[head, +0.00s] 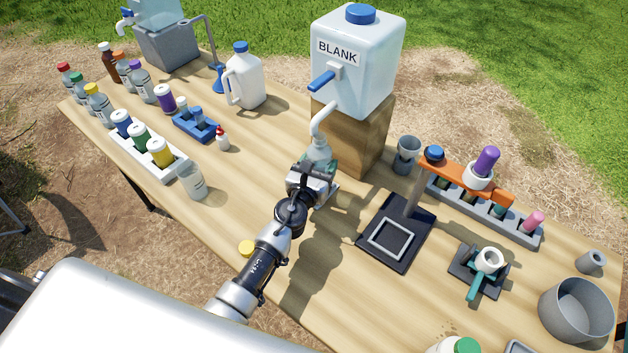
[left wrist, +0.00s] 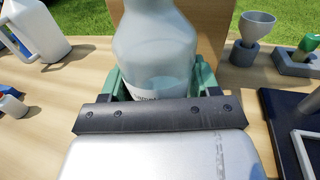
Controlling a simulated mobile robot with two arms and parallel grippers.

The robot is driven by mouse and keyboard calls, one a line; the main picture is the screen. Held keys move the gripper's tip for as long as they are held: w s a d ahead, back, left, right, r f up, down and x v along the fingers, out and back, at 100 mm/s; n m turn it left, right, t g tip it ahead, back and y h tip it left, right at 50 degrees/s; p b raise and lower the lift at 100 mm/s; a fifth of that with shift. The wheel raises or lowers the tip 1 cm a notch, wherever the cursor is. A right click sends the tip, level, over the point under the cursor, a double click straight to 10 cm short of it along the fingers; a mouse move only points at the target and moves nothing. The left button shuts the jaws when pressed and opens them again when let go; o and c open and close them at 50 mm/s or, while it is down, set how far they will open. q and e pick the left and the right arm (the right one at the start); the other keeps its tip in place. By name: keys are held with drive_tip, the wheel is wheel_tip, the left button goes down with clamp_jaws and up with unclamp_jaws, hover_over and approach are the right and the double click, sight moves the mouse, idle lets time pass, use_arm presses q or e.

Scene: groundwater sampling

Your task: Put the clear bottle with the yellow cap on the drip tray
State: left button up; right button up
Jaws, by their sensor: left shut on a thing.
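My left gripper (head: 316,174) is shut on a clear bottle (head: 318,153), upright below the spout of the BLANK container. I see no cap on this bottle in the head view; the left wrist view cuts off its top but shows its body (left wrist: 155,60) between the green fingers. A loose yellow cap (head: 247,247) lies on the table near my left forearm. Another clear bottle with a yellow cap (head: 99,106) stands in the row at the back left. I cannot make out a drip tray under the held bottle; the gripper hides that spot. My right gripper is not in view.
The BLANK container (head: 352,65) stands on a wooden block (head: 365,130) behind the bottle. To the right are a grey cup (head: 406,154), a black stand base (head: 372,250) with an orange arm, and a grey bowl (head: 576,310). A white rack (head: 122,156) stands left.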

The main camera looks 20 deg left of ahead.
use_arm(q)
drive_tip(key=shift+w+a+f+b, duration=0.3)
drive_tip(key=shift+w+a+f, duration=0.2)
drive_tip(key=shift+a, duration=0.25)
drive_tip(key=shift+f, duration=0.2)
wheel_tip(320, 180, down, 4)
drive_tip(key=b, duration=0.4)
drive_tip(key=shift+r, duration=0.2)
drive_tip(key=o, duration=1.1)
drive_tip(key=shift+c, duration=0.2)
